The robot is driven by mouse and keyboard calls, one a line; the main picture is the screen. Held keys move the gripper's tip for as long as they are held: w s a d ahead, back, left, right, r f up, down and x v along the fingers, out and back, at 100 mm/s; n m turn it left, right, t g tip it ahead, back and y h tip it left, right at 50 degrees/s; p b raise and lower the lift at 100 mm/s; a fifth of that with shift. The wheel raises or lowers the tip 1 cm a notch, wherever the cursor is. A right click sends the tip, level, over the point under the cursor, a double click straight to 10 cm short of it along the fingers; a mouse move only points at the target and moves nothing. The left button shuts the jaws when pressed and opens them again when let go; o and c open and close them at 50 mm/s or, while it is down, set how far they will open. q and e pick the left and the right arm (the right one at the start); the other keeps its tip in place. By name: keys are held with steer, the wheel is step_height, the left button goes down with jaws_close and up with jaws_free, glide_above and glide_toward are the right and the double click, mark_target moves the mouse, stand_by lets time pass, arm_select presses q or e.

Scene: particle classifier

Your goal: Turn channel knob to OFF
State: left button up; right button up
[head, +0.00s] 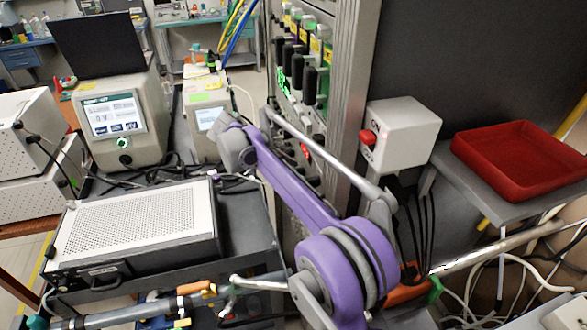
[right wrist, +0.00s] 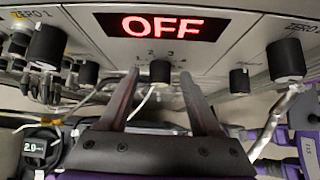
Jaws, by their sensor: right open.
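In the right wrist view a red lit display (right wrist: 161,27) reads OFF on a light grey panel. Below it is a small black knob (right wrist: 160,71) with the marks 1, 2, 3 and more around it, which looks like the channel knob. My right gripper (right wrist: 161,78) is open, with one dark finger to each side of this knob in the picture. I cannot tell whether the fingers reach around it or touch it. In the head view my purple right arm reaches toward the instrument rack (head: 347,80), and its fingers are not clear. My left gripper is not in view.
Larger black knobs sit at the panel's left (right wrist: 46,43) and right (right wrist: 286,61), with cables below. In the head view a grey box with a red button (head: 403,130) and a red tray (head: 520,158) stand right of the rack. A perforated instrument (head: 135,225) lies left.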

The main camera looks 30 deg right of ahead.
steer(key=v, duration=1)
steer(key=shift+a+r+p, duration=0.2)
steer(key=shift+a+p, duration=0.05)
steer(key=shift+p, duration=0.1)
